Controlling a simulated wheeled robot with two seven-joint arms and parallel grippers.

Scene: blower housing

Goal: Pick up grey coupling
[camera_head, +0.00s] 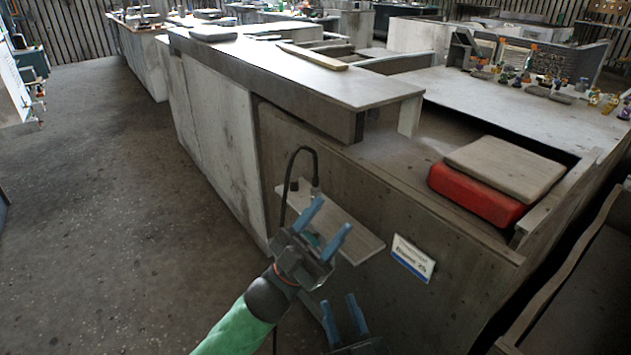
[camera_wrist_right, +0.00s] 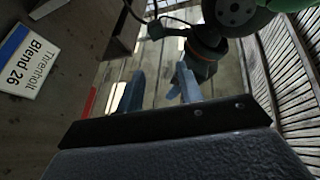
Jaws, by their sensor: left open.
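I cannot make out a grey coupling for certain. Small parts in mixed colours (camera_head: 521,78) stand far off on the right-hand worktop, some of them grey, too small to identify. My left gripper (camera_head: 332,214) is open in front of the bench side, its blue fingers apart over a small shelf in the head view. My right gripper (camera_head: 338,302) is below it, near the bottom edge. In the right wrist view it (camera_wrist_right: 160,80) shows two blue fingers apart with nothing seen between them. Neither gripper is seen touching a part.
A wooden bench side (camera_head: 370,215) stands close ahead, with a small shelf (camera_head: 352,232), a dark cable (camera_head: 290,170) and a white-blue sign (camera_head: 412,258). A red box (camera_head: 470,195) under a flat pale slab (camera_head: 505,168) lies on the right. The floor at left (camera_head: 110,200) is clear.

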